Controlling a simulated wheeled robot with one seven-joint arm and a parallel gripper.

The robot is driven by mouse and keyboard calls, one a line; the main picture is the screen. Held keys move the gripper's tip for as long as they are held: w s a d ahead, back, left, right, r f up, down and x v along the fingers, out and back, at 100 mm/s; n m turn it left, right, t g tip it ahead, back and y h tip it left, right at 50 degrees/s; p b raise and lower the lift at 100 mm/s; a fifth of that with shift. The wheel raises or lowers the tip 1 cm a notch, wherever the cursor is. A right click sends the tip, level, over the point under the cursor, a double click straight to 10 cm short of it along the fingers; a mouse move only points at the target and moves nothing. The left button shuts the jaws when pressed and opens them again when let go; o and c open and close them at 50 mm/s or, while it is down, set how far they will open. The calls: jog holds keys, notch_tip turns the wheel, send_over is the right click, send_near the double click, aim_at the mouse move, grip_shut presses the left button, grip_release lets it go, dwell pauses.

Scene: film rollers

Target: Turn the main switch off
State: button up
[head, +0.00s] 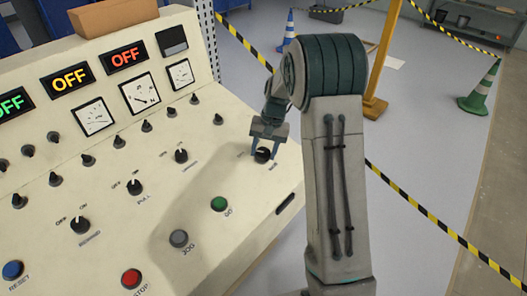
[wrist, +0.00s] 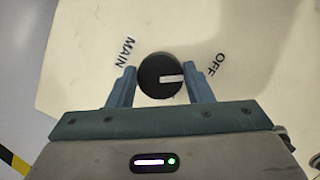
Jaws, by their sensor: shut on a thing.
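The main switch (wrist: 153,76) is a round black knob with a white pointer mark on a cream console. The mark points right, just below the direction of the OFF label (wrist: 217,64). The MAIN label (wrist: 125,52) is at the upper left of the knob. In the head view the main switch (head: 262,156) is near the console's right end. My gripper (head: 265,148) reaches down to it. In the wrist view my gripper (wrist: 161,82) has one blue finger on each side of the knob and is shut on it.
The console (head: 130,215) carries several small knobs, a green GO button (head: 219,204), a grey JOG button (head: 179,238) and a red STOP button (head: 131,278). Lit OFF displays (head: 70,79) are above. Barrier tape (head: 430,225) and a green cone (head: 481,88) stand beyond.

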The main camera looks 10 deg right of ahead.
dwell(0.6)
jog(key=o, duration=1)
jog(key=shift+r, duration=0.1)
jog(key=v, duration=1.3)
jog(key=shift+r+b, duration=0.3)
jog(key=shift+r, duration=0.05)
